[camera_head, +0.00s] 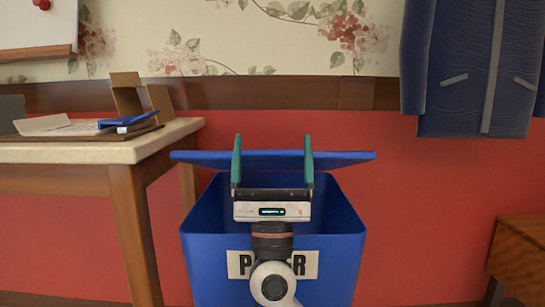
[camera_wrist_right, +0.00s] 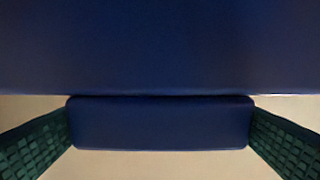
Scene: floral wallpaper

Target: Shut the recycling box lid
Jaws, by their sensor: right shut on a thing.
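The blue recycling box (camera_head: 342,255) stands in front of me with a white paper label on its front, partly hidden by my arm. Its blue lid (camera_head: 345,158) shows as a thin, nearly edge-on panel above the box. A gap below it shows the inside of the box. My right gripper (camera_head: 272,145) is at the middle of the lid, its green fingers reaching up past the lid edge. In the right wrist view a blue tab (camera_wrist_right: 160,123) at the lid's edge sits between the two fingers, which are shut on it. My left gripper is not in view.
A table (camera_head: 75,152) with a cardboard box (camera_head: 128,98), papers and a blue item stands to the left, close to the lid's left end. A dark blue coat (camera_head: 470,70) hangs at upper right. A wooden piece of furniture (camera_head: 520,255) stands at lower right.

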